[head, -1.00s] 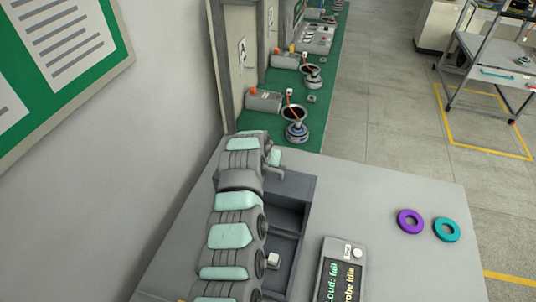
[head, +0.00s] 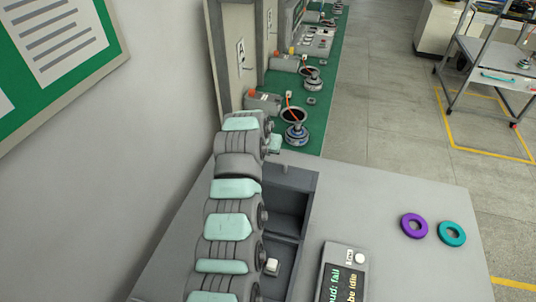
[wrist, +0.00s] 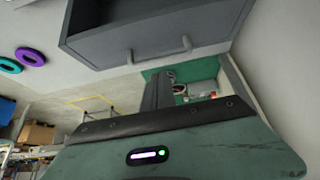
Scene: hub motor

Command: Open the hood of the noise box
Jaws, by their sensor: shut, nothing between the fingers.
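The noise box (head: 316,181) is a dark grey box at the table's far left, with dark hollow compartments showing from above. My arm covers its left side in the head view. In the wrist view the box (wrist: 150,48) fills the top, with two grey handle stubs (wrist: 187,43) on its near wall. I cannot make out the hood as a separate part. My gripper (wrist: 158,77) points away from the camera, its dark fingers together and empty, apart from the handle in the picture. In the head view I cannot clearly make out the fingertips.
A purple ring (head: 414,226) and a teal ring (head: 451,234) lie on the right of the grey table. A green bench (head: 318,138) with motor parts stands beyond; a wall is on the left.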

